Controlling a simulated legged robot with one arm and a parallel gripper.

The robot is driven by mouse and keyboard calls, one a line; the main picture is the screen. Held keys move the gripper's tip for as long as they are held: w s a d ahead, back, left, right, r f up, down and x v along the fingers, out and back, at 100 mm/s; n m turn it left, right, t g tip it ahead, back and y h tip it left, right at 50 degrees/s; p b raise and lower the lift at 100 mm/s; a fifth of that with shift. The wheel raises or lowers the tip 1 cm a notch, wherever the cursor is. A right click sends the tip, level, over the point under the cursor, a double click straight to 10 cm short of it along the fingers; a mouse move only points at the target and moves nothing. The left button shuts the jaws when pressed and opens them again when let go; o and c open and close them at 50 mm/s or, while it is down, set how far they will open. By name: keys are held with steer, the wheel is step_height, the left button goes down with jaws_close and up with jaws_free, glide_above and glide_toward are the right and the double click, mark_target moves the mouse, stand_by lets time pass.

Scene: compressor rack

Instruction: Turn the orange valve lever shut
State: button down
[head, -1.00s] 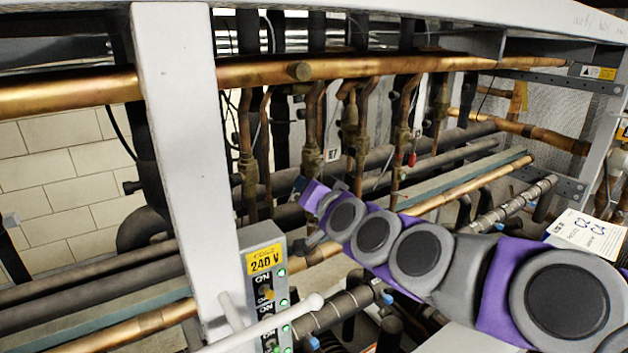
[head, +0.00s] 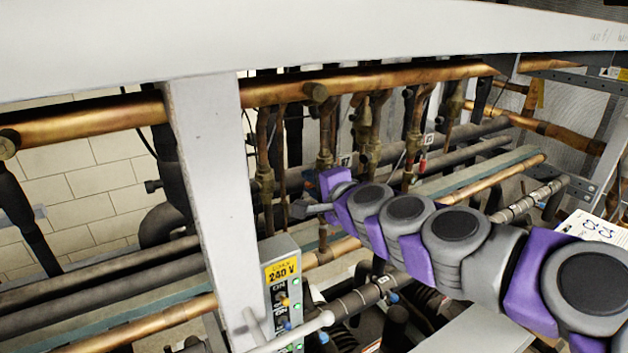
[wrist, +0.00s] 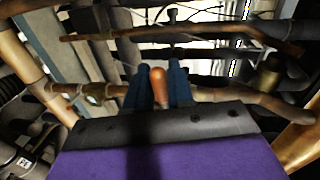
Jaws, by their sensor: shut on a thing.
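In the wrist view the orange valve lever (wrist: 158,78) stands end-on between the two blue-grey fingers of my gripper (wrist: 158,84). The fingers are shut on it, one on each side. In the head view my gripper (head: 299,210) is among the vertical copper pipes behind the front post. The lever cannot be made out there.
A grey post (head: 205,200) and a wide top beam (head: 330,45) frame the rack in front. A 240 V switch box (head: 283,290) stands just below my gripper. A horizontal copper pipe (head: 390,80) runs above it. A small red-handled part (head: 422,164) hangs farther right.

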steer(key=shift+r+m, duration=0.2)
steer(key=shift+m, duration=0.2)
steer(key=c, duration=1.4)
jaws_free()
steer(key=shift+c, duration=0.2)
steer(key=o, duration=0.3)
steer(key=shift+w+f, duration=0.1)
steer(key=shift+w, duration=0.15)
steer(key=shift+o, duration=0.2)
steer(key=shift+s, duration=0.15)
steer(key=b+v, duration=0.2)
steer(key=v, duration=1.5)
steer(key=shift+d, duration=0.25)
